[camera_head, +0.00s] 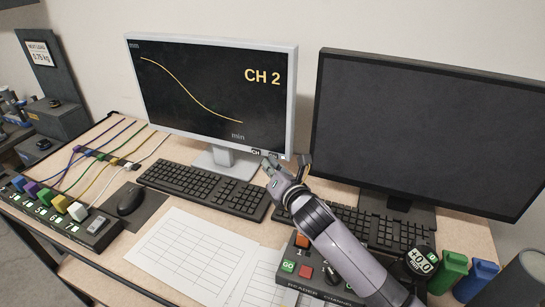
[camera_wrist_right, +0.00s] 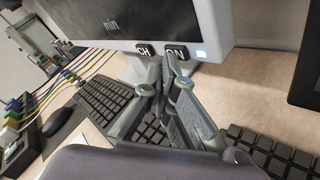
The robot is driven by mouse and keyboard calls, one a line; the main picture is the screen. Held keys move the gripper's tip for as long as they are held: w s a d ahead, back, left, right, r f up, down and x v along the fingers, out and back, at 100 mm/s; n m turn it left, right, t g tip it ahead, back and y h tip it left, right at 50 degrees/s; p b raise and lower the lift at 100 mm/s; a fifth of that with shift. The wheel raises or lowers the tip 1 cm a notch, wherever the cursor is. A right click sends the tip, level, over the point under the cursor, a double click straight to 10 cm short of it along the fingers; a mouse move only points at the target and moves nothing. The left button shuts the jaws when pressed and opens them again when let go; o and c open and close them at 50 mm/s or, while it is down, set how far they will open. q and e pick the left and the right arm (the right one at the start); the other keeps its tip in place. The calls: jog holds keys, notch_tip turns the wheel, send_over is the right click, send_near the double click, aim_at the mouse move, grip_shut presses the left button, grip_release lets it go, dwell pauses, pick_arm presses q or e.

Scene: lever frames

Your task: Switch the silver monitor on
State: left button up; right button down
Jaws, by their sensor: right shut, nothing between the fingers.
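The silver monitor (camera_head: 215,100) stands at the back left of the desk. Its screen is lit, with a yellow curve and "CH 2" on black. On its lower bezel are a dark CH button (camera_wrist_right: 146,50) and a dark ON button (camera_wrist_right: 176,52), with a small bright light (camera_wrist_right: 201,53) to their right. My right gripper (camera_head: 275,172) is shut and empty, just in front of the monitor's lower right edge. In the right wrist view its fingertips (camera_wrist_right: 167,75) lie just below the two buttons; I cannot tell whether they touch. My left gripper is out of view.
A black monitor (camera_head: 425,125) with a dark screen stands to the right. Keyboards (camera_head: 205,188) lie before both monitors. A button box (camera_head: 315,272) sits under my right arm. A mouse (camera_head: 131,201), papers (camera_head: 190,255) and a cable box (camera_head: 92,228) are at left.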

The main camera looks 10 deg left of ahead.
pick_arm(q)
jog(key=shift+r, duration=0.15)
pick_arm(e)
jog(key=shift+s, duration=0.1)
pick_arm(q)
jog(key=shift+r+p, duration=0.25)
jog(key=shift+p, duration=0.1)
pick_arm(e)
jog(key=shift+s+a, duration=0.1)
jog(key=shift+s, duration=0.3)
jog(key=shift+s, duration=0.1)
pick_arm(q)
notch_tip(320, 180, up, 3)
jog(key=p, duration=0.2)
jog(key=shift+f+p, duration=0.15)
jog(key=shift+p, duration=0.2)
pick_arm(e)
jog(key=s, duration=0.2)
jog(key=s+a, duration=0.1)
jog(key=s, duration=0.2)
jog(key=shift+s, duration=0.35)
jog(key=shift+a, duration=0.1)
dwell(1.0)
